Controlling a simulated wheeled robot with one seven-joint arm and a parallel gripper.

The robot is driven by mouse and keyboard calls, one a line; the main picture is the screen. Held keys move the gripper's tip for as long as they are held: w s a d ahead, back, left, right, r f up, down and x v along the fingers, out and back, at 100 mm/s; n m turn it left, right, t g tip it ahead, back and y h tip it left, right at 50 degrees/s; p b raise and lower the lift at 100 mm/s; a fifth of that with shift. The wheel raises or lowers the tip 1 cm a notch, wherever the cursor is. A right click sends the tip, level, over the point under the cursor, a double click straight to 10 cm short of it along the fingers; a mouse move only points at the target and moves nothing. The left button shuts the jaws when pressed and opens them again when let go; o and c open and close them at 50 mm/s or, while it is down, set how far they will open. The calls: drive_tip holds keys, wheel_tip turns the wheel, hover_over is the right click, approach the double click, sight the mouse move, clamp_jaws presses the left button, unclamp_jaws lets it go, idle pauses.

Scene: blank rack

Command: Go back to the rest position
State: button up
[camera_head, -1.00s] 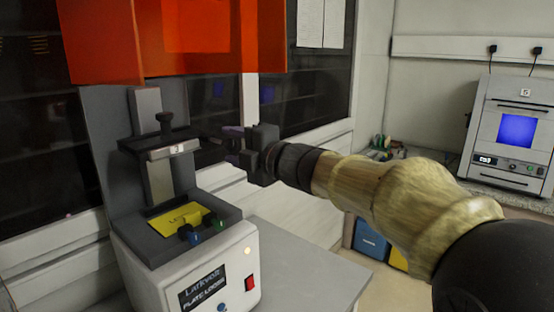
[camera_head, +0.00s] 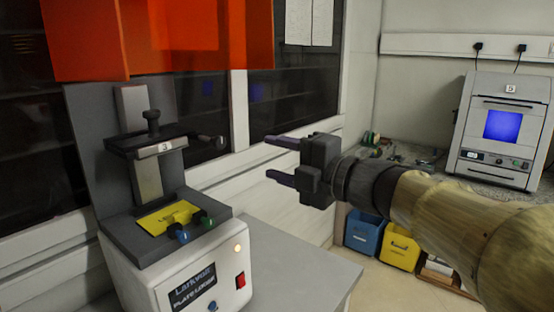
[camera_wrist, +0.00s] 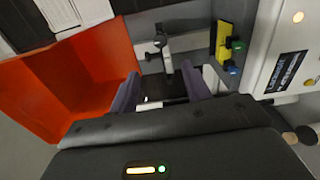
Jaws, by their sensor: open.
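My gripper (camera_head: 281,160) is open and empty, with its two fingers apart and pointing left in the head view. It is in the air to the right of a grey and white machine (camera_head: 228,262) labelled as a plate loader, clear of it. In the wrist view my gripper's fingers (camera_wrist: 160,95) point toward the machine's upright and clamp (camera_wrist: 168,45), with nothing between them. A yellow plate (camera_head: 165,218) with a blue and a green knob lies on the machine's bed. It also shows in the wrist view (camera_wrist: 222,42).
An orange guard (camera_head: 160,40) hangs above the machine. Grey table top (camera_head: 300,265) is bare to the machine's right. A blue bin (camera_head: 363,232) and a yellow bin (camera_head: 399,250) stand below the far bench. A device with a blue screen (camera_head: 503,128) stands at right.

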drive_tip(key=w+d+f+m+t+h, duration=0.1)
drive_tip(key=w+d+f+m+h, duration=0.1)
drive_tip(key=d+f+m+h, duration=0.55)
drive_tip(key=w+d+f+m+t+h, duration=0.1)
drive_tip(key=w+d+f+m+h, duration=0.25)
drive_tip(key=f+m, duration=0.8)
drive_tip(key=s+d+f+m+g+h, duration=0.25)
drive_tip(key=s+f+m+g, duration=0.75)
drive_tip(key=s+f, duration=0.85)
wheel_tip(320, 180, up, 17)
drive_tip(key=g+p, duration=0.1)
drive_tip(key=p, duration=1.7)
drive_tip(key=shift+w+a+n, duration=0.25)
drive_tip(key=shift+a+n, duration=0.15)
drive_tip(key=shift+a, duration=0.05)
